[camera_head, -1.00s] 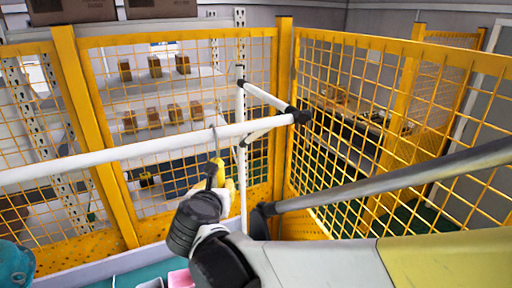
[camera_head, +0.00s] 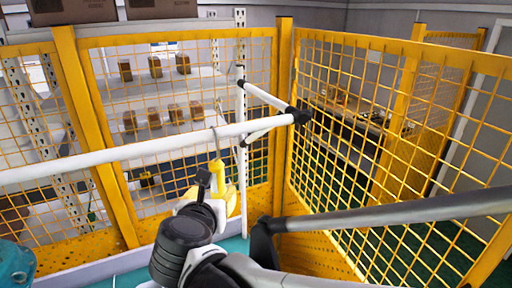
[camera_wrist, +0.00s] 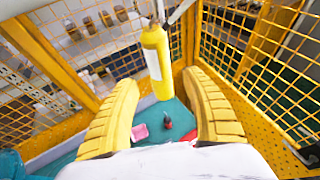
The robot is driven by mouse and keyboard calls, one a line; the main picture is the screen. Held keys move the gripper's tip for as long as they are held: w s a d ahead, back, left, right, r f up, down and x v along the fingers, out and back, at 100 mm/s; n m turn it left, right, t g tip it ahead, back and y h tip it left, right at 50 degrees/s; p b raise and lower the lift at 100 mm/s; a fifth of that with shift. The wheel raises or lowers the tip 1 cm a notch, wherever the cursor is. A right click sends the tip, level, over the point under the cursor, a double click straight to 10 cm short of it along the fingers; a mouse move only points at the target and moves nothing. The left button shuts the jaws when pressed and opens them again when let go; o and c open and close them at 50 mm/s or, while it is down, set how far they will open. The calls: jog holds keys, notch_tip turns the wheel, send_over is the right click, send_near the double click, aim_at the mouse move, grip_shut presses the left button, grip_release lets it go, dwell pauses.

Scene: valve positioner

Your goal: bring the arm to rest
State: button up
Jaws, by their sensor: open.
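My gripper (camera_wrist: 160,79) shows in the wrist view with two curved yellow fingers set wide apart. It is open and no object is clamped in it. In the head view my gripper (camera_head: 213,192) is low and near the middle, below the white rail, partly hidden by my own dark and white wrist. A yellow cylinder (camera_wrist: 156,58) with a pale label hangs upright in the wrist view, seen in the gap between the fingertips. It appears apart from both fingers; its depth is hard to tell.
A white rail (camera_head: 130,150) crosses above my gripper. Yellow mesh fencing (camera_head: 350,130) stands behind and to the right. A teal surface (camera_wrist: 180,118) below holds a pink container (camera_wrist: 140,132) and a small red and dark object (camera_wrist: 167,123). A teal rounded thing (camera_head: 14,264) is at lower left.

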jog(key=v, duration=0.4)
jog(key=s+d+f+m+g+h+b, duration=0.1)
jog(key=d+f+m+g+b, duration=0.1)
jog(key=d+f+m+b, duration=0.85)
jog(key=d+f+m+g+h+b, duration=0.2)
jog(key=d+f+m+b, duration=0.5)
jog(key=d+f+b, duration=0.6)
jog(key=s+d+f+m+b, duration=0.3)
jog(key=f+m+b, duration=0.3)
jog(key=f, duration=0.3)
jog(key=s+d+f+m+g+y+b, duration=0.1)
jog(key=s+d+f+m+b, duration=0.2)
jog(key=f+m+b, duration=0.3)
jog(key=s+d+f+m+g+b, duration=0.1)
jog(key=s+d+f+m+b, duration=0.2)
jog(key=f, duration=0.9)
jog(key=d+m+b, duration=0.1)
jog(key=m+b, duration=0.2)
jog(key=m, duration=0.1)
jog(key=shift+m+y, duration=0.35)
jog(key=shift+y, duration=0.05)
